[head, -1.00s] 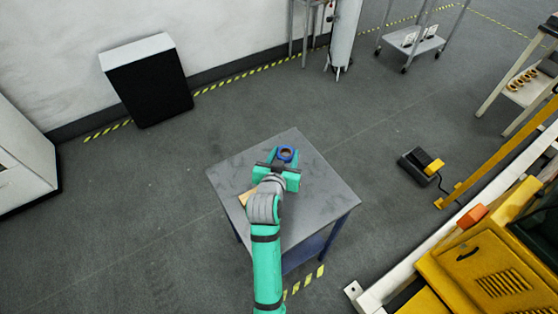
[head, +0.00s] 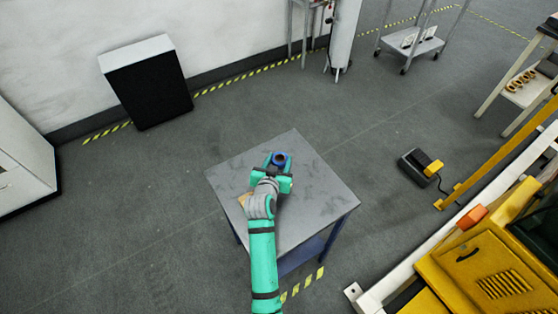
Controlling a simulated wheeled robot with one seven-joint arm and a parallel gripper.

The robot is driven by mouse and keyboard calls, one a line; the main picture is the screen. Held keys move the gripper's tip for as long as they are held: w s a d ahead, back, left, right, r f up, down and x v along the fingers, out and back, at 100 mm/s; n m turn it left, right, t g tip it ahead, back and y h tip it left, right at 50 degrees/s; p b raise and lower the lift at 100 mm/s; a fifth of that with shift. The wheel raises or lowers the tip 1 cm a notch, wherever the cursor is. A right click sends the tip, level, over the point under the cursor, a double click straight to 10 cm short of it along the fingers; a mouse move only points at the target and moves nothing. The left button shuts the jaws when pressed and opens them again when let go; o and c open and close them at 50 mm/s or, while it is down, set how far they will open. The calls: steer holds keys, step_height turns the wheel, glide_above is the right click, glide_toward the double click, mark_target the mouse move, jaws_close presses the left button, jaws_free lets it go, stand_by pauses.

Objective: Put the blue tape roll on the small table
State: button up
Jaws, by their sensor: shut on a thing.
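The blue tape roll (head: 279,158) is a small blue ring with a dark centre, at the tip of my gripper (head: 278,161). My gripper is green and shut on the roll, over the far half of the small table (head: 318,190). The table has a grey square top and blue legs. From this high view I cannot tell whether the roll touches the tabletop or is held just above it. My fingers hide part of the roll.
A tan block (head: 243,199) lies on the tabletop, partly hidden by my arm. The tabletop's right side is bare. A yellow machine (head: 490,265) stands at the lower right, with a black and yellow pedal (head: 420,165) on the floor nearby.

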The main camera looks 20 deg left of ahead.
steer(key=shift+f, duration=0.2)
steer(key=shift+s+d+f, duration=0.1)
steer(key=shift+s+f, duration=0.05)
steer(key=shift+f, duration=0.35)
steer(key=o, duration=1.2)
steer(key=shift+f, duration=0.1)
steer(key=shift+o, duration=0.2)
steer(key=shift+r, duration=0.3)
steer(key=v, duration=0.8)
steer(key=r+v, duration=0.1)
steer(key=v, duration=0.3)
